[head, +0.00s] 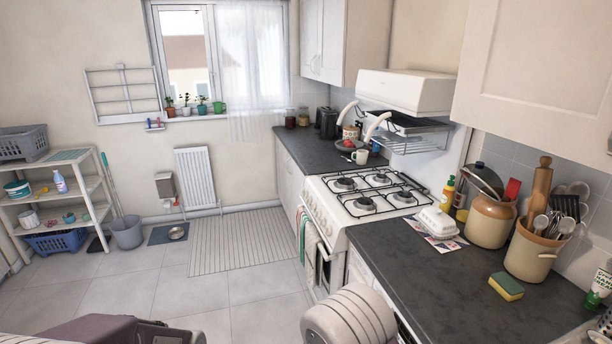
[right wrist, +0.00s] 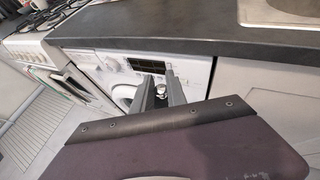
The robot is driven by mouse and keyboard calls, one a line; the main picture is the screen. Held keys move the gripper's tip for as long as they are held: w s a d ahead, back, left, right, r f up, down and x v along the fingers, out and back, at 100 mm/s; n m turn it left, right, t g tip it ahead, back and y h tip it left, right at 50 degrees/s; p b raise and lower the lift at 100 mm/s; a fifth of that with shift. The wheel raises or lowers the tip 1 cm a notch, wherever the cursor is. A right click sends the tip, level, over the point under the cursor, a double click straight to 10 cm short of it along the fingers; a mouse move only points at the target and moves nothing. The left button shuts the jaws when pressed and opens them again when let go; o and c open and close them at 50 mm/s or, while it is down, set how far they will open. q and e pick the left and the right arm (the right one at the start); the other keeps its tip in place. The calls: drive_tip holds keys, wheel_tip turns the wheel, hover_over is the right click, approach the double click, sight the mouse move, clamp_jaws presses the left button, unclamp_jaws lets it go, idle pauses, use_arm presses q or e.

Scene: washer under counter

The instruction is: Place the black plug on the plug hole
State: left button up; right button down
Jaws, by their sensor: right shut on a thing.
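My right gripper (right wrist: 162,92) shows in the right wrist view, in front of the washing machine and below the counter edge. Its two dark fingers are shut on a small silver thing (right wrist: 161,90), mostly hidden between them. I cannot tell whether this is the black plug, and no black plug shows clearly elsewhere. Part of a metal sink (right wrist: 278,12) is at the upper right of the right wrist view. Its plug hole is out of view. My left gripper is not in view.
The dark counter (head: 440,285) holds a sponge (head: 506,286), a utensil pot (head: 531,255) and a butter dish (head: 437,223). The gas cooker (head: 330,218) stands beyond. In the right wrist view, the white washing machine (right wrist: 195,76) is under the counter edge. The tiled floor (head: 190,295) is largely clear.

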drive_tip(key=shift+s+a+f+m+g+h, duration=0.2)
drive_tip(key=shift+s+a+f, duration=0.15)
drive_tip(key=shift+a+f, duration=0.25)
drive_tip(key=shift+s+a+f+m+g+h, duration=0.1)
drive_tip(key=shift+s+a+f+m+g, duration=0.1)
drive_tip(key=shift+s+a+f, duration=0.25)
drive_tip(key=shift+w+f, duration=0.1)
drive_tip(key=shift+f, duration=0.05)
